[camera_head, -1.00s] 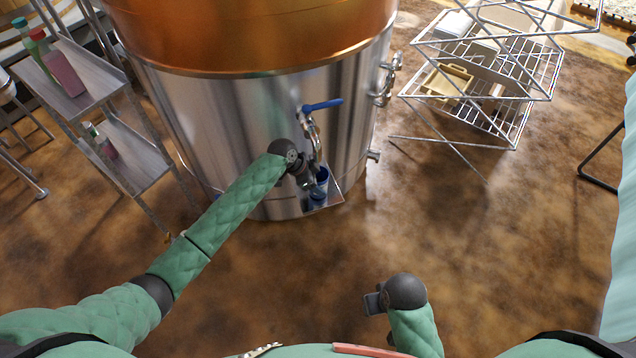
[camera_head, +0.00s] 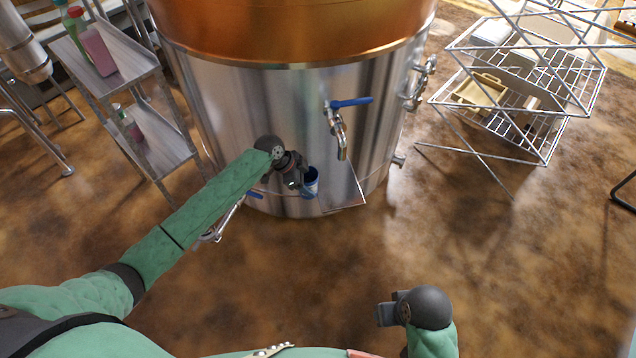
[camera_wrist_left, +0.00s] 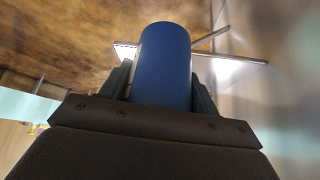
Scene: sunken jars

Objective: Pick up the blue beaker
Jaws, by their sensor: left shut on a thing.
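The blue beaker (camera_head: 311,181) is small and sits at the fingers of my left gripper (camera_head: 303,184), in front of the steel tank. In the left wrist view the beaker (camera_wrist_left: 166,68) stands between the two fingers of my left gripper (camera_wrist_left: 160,92), which is shut on it. Its lower part is hidden by the gripper body there. My right gripper (camera_head: 388,310) is low in the head view, far from the beaker, and seems empty. Its finger gap is too small to judge.
The steel tank (camera_head: 270,120) has a blue-handled tap (camera_head: 342,132) and a small metal shelf (camera_head: 345,195) under it. A cart (camera_head: 155,140) with bottles stands at left, and a wire rack (camera_head: 520,110) at right. The brown floor in front is clear.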

